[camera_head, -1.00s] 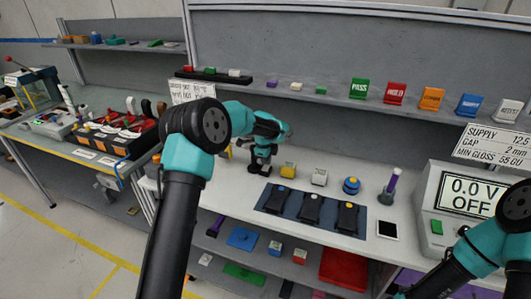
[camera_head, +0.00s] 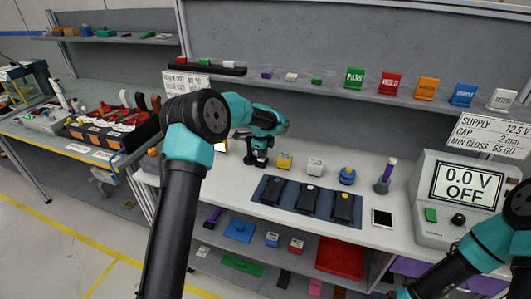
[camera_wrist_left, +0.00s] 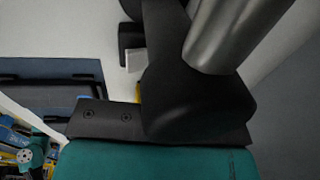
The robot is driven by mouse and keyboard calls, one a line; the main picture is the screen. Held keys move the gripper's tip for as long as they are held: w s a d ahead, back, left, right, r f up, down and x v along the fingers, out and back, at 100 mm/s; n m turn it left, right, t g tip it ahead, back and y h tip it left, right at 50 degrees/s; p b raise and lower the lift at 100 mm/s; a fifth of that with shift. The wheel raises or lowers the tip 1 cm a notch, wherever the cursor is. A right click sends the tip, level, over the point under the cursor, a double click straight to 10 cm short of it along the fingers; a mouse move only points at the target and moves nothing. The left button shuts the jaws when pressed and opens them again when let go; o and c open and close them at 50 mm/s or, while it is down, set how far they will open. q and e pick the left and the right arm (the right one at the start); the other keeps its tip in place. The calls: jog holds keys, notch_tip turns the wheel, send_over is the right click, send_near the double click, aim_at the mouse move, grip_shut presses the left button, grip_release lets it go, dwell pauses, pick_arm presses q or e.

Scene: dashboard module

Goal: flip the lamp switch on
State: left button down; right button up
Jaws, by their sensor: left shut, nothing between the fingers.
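My left gripper (camera_head: 257,159) points down, shut and empty, over the back left of the white bench, left of a yellow-topped block (camera_head: 284,161). No lamp switch can be made out in either view. A small bright white patch with yellow below it (camera_head: 220,147) shows beside my left forearm. My arm hides most of that spot, and I cannot tell whether it is the lamp. In the left wrist view, a grey metal cylinder (camera_wrist_left: 235,30) crosses close in front, partly covering black parts; I cannot tell what it belongs to. My right arm enters at lower right, its gripper outside the picture.
A dark mat (camera_head: 258,190) with several black devices lies right of my left gripper. Behind it stand a white block (camera_head: 314,167), a blue round piece (camera_head: 347,176) and a purple-topped holder (camera_head: 386,175). A meter reading 0.0 V OFF (camera_head: 466,188) stands at right.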

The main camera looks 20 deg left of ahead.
aim_at(260, 160)
pick_arm(q)
jog(key=shift+s, duration=0.15)
jog(key=shift+s+a+r, duration=0.1)
jog(key=shift+s+r, duration=0.05)
jog(key=shift+s, duration=0.55)
notch_tip(260, 160, up, 14)
jog(key=s, duration=0.2)
jog(key=shift+s, duration=0.3)
jog(key=shift+w+t, duration=0.3)
jog(key=shift+w, duration=0.4)
